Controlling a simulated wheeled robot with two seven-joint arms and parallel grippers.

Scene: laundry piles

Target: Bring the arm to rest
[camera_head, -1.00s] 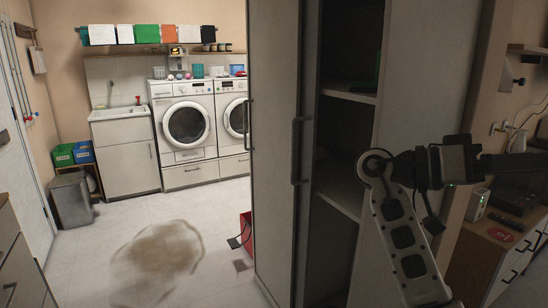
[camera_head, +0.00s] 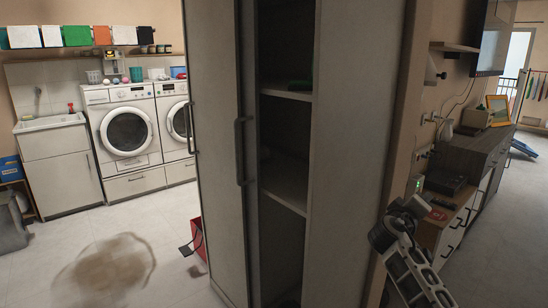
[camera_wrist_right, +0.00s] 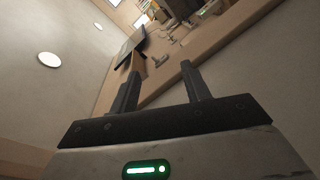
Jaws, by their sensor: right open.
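My right arm (camera_head: 412,270) is at the lower right of the head view, beside the tall cabinet, rising from the bottom edge with its elbow-like joint near the cabinet's side. In the right wrist view my right gripper (camera_wrist_right: 160,72) has its two fingers apart with nothing between them. The wrist camera looks at a tilted view of wall, ceiling and a far shelf area. My left arm and left gripper are not in view.
A tall grey cabinet (camera_head: 345,130) with an open shelf section stands close in the middle. Washing machines (camera_head: 126,135) and a sink unit (camera_head: 60,165) are at the back left. A stain (camera_head: 105,270) marks the floor. A dark-topped sideboard (camera_head: 470,160) is at the right.

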